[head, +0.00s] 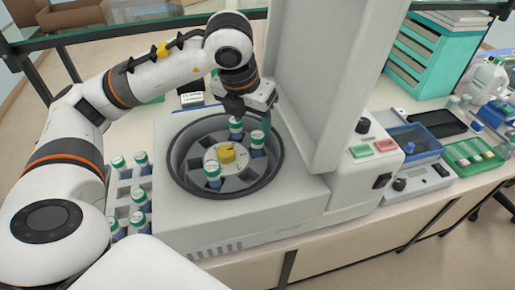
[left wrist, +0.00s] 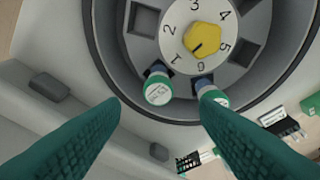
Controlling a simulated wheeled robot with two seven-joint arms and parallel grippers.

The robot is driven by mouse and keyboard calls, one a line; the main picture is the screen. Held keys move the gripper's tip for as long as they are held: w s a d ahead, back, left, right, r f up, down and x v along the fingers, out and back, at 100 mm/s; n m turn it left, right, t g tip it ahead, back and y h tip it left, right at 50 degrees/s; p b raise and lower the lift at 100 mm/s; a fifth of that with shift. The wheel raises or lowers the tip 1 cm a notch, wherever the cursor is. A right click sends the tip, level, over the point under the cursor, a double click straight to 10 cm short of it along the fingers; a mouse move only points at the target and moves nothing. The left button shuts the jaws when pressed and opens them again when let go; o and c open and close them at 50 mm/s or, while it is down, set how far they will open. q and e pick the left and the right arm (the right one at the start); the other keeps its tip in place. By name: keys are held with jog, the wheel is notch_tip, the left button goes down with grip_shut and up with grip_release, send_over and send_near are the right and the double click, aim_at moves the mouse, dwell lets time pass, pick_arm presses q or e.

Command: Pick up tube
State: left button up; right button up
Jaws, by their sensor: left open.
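My left gripper (head: 250,112) is open over the rotor's rear edge, close to the rear tube. In the left wrist view, its green fingers (left wrist: 160,101) are spread. One tube (left wrist: 158,88) by slot 1 shows between the fingertips. Another tube (left wrist: 216,97) by slot 6 is partly covered by the right finger. Neither is visibly gripped. My right gripper is not in view.
A tube rack (head: 125,192) with several similar tubes stands left of the centrifuge. The raised lid (head: 318,75) stands tall right of the gripper. A yellow knob (head: 227,154) rises at the rotor's centre. A blue tray (head: 414,140) and green rack (head: 470,155) are further right.

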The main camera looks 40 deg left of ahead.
aim_at(257, 135)
pick_arm(q)
jog(key=x, duration=0.3)
jog(key=shift+w+f+p, duration=0.1)
jog(key=shift+f+p, duration=0.2)
jog(key=shift+p, duration=0.05)
jog(key=shift+w+f+p, duration=0.2)
jog(key=shift+f+p, duration=0.15)
jog(key=shift+f, duration=0.15)
jog(key=p+x, duration=0.1)
jog(key=x, duration=0.2)
jog(key=shift+f+p, duration=0.3)
jog(key=shift+f, duration=0.05)
jog(key=shift+w+f, duration=0.15)
jog(key=shift+f, duration=0.3)
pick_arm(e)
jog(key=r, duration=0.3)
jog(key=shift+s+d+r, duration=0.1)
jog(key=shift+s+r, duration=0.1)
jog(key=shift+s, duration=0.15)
pick_arm(q)
jog(key=shift+c, duration=0.4)
jog(key=c, duration=1)
